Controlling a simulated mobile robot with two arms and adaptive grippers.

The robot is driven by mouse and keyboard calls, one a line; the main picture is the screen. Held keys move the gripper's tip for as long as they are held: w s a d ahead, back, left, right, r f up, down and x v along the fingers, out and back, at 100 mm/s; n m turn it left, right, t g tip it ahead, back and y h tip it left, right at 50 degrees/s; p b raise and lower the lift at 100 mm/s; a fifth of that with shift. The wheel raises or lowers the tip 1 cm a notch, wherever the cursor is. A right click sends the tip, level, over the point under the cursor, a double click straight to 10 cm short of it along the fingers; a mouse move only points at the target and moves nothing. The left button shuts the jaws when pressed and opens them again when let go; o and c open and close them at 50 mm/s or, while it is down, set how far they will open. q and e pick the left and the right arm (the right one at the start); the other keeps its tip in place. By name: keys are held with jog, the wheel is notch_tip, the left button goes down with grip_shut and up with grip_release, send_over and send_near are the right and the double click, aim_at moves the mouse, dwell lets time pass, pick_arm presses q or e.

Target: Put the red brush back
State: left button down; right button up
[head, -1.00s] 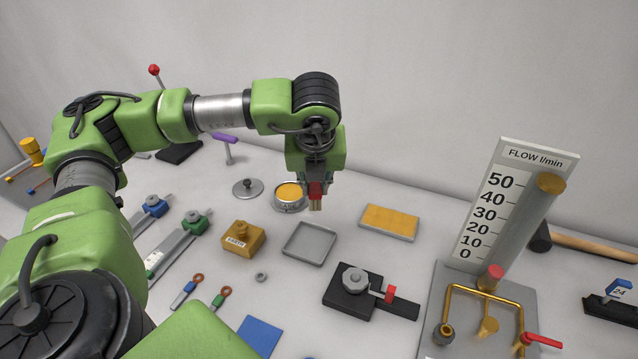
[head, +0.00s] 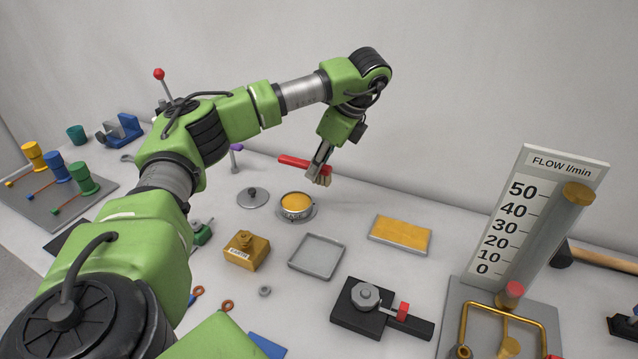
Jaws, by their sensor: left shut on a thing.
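The red brush (head: 300,162) has a red handle and pale tan bristles. My left gripper (head: 322,165) is shut on it, in the upper middle of the head view. The handle points left and the bristles hang down at the right. The brush is held above the back part of the table, behind the round tin of yellow powder (head: 297,203). I cannot tell how high it is above the table. My right gripper does not show.
An empty grey tray (head: 291,265), a tray of yellow material (head: 371,234), a brass block (head: 246,252) and a round lid (head: 252,198) lie nearby. A black clamp fixture (head: 350,318) is in front. The flow gauge (head: 525,205) stands tall at right. The wall is behind.

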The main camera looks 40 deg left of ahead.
pick_arm(q)
jog(key=w+a+f, duration=0.2)
jog(key=w+a+f+p, duration=0.1)
jog(key=w+a+f, duration=0.1)
jog(key=f, duration=0.1)
jog(key=w+a+f+p, duration=0.1)
jog(key=w+a+f, duration=0.1)
jog(key=shift+w+f, duration=0.35)
jog(key=shift+w, duration=0.05)
notch_tip(320, 180, down, 3)
jog(key=shift+r+p, duration=0.2)
jog(key=shift+p, duration=0.1)
jog(key=shift+a+f, duration=0.1)
jog(key=shift+f, duration=0.2)
jog(key=c, duration=1.9)
grip_release()
jog(key=shift+f, duration=0.1)
